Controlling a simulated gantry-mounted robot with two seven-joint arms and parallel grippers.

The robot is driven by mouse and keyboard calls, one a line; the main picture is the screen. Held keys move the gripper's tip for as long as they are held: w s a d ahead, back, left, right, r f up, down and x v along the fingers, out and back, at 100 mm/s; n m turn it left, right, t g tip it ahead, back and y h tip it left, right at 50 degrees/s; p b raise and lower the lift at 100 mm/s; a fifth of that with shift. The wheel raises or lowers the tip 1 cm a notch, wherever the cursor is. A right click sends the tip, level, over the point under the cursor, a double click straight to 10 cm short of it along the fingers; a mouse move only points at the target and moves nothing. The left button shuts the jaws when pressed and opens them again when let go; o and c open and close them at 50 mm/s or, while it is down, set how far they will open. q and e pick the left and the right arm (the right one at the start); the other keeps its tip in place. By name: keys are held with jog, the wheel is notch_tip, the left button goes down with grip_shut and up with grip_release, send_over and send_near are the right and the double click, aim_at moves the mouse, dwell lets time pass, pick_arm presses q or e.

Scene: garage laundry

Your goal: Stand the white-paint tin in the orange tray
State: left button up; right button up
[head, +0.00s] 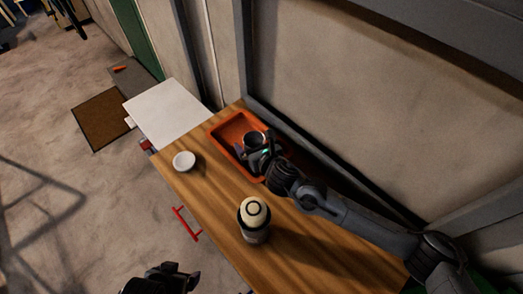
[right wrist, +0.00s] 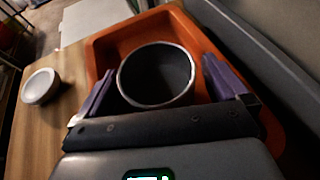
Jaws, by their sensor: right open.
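The orange tray (head: 222,131) lies on the wooden bench by the wall. An open, dark-walled tin (head: 254,137) with a bright metal rim stands upright in it; no label shows, so I cannot tell its paint. It also shows in the right wrist view (right wrist: 157,77), with the tray's rim (right wrist: 104,42) behind. My right gripper (head: 257,156) is open, its purple-faced fingers either side of the tin with gaps visible. A small white round pot (head: 184,161) sits on the bench to the left. My left gripper (head: 178,277) is low in the head view, away from the bench.
A dark container with a cream top (head: 254,217) stands on the bench nearer me than the tray. A white panel (head: 170,112) adjoins the bench's far end. The wall runs close behind the tray. Bare wood (head: 210,185) lies between the white pot and the cream-topped container.

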jog(key=v, duration=1.1)
jog(key=shift+d, duration=0.15)
jog(key=shift+s+d+r, duration=0.15)
jog(key=shift+s+r, duration=0.05)
jog(key=shift+s, duration=0.2)
jog(key=shift+r+p, duration=0.1)
jog(key=shift+p, duration=0.25)
